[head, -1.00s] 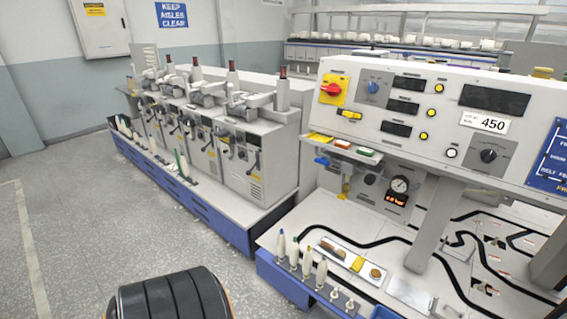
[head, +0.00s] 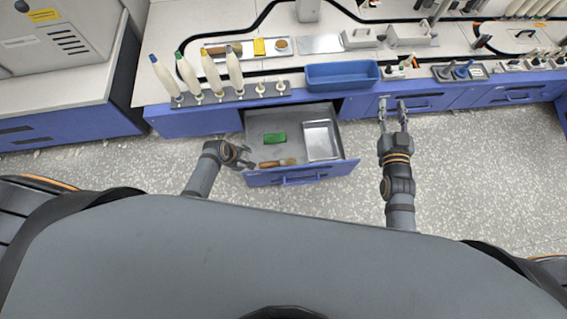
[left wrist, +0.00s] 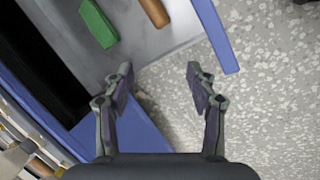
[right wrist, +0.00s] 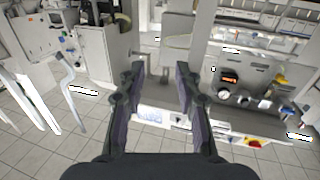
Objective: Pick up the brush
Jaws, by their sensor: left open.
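The brush (head: 272,164) lies in the open blue drawer (head: 262,180), near its front wall, its brown handle pointing left and its paler bristle end right. In the left wrist view part of its brown handle (left wrist: 154,12) shows at the top edge; the rest is out of frame. My left gripper (head: 245,157) is at the drawer's left side, just left of the handle. In the left wrist view it (left wrist: 158,72) is open and empty, apart from the brush. My right gripper (head: 393,104) is open and empty in front of the bench, right of the drawer.
A green block (head: 275,139) and a metal tray (head: 320,141) share the drawer. Above, on the bench, are a blue bin (head: 342,76) and several upright bobbins (head: 211,73). The speckled floor (head: 450,180) at right is clear.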

